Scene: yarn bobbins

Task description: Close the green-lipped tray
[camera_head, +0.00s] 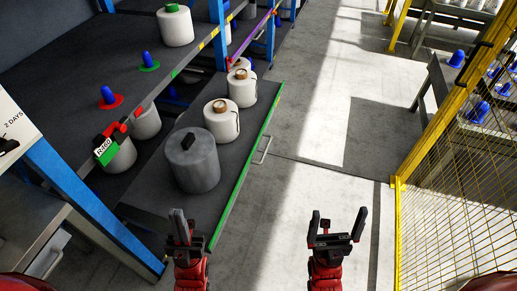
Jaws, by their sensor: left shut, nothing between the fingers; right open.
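The green-lipped tray (228,196) is a dark pull-out shelf at the lower level of the rack, slid out toward the aisle. Its green front lip runs diagonally, and a metal handle (263,150) sticks out from it. On the tray stand a large grey bobbin (192,163) and white bobbins (222,122). My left gripper (182,222) is shut and empty, in front of the tray's near end in the picture; I cannot tell whether it touches. My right gripper (337,222) is open and empty over the bare floor, right of the tray.
The rack's upper shelf (110,70) holds a white bobbin (175,26) and blue cones. A blue post (90,205) stands at the left. A yellow mesh fence (445,190) bounds the right side. The floor (310,185) between is clear.

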